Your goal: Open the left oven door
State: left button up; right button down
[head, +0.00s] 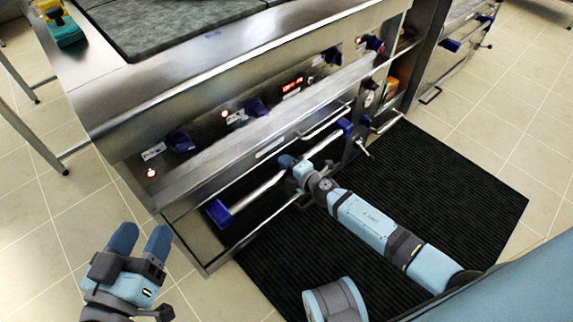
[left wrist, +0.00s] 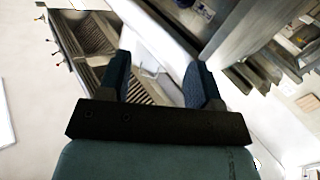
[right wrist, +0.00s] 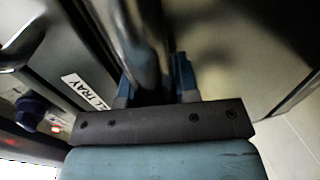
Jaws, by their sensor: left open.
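The oven door handle (head: 256,194) is a long metal bar with blue end mounts, across the oven front below the control panel. My right gripper (head: 290,164) is at the bar's middle; in the right wrist view the bar (right wrist: 145,45) passes between its fingers, which look closed on it. The oven door's face lies mostly behind and below the bar, partly hidden by my right arm. I cannot tell whether the door is ajar. My left gripper (head: 139,240) is open and empty, over the tiled floor left of the oven, apart from it.
The control panel has blue knobs (head: 180,142), lit red lamps and a red display (head: 292,87). A black ribbed mat (head: 440,190) lies before the oven. A metal table leg stands at the left. A label reading "TRAY" (right wrist: 85,91) shows near my right gripper.

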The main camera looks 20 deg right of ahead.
pick_arm(q)
jog(key=w+m+b, duration=0.1)
jog(key=b, duration=0.1)
jog(key=w+a+f+m+b, duration=0.1)
jog(key=b, duration=0.1)
jog(key=m+t+b, duration=0.1)
jog(key=b, duration=0.1)
jog(key=shift+w+a+f+m+b, duration=0.2)
jog(key=shift+w+a+m+b, duration=0.1)
jog(key=shift+w+b, duration=0.1)
pick_arm(e)
jog(key=s+d+f, duration=0.4)
jog(key=s+f, duration=0.2)
jog(key=s, duration=0.6)
jog(key=shift+s+d+f, duration=0.15)
jog(key=shift+d+f, duration=0.05)
jog(key=c, duration=0.9)
grip_release()
jog(key=shift+r, duration=0.15)
pick_arm(q)
jog(key=shift+s+d+h, duration=0.1)
jog(key=shift+h, duration=0.2)
pick_arm(e)
jog(key=shift+s, duration=0.15)
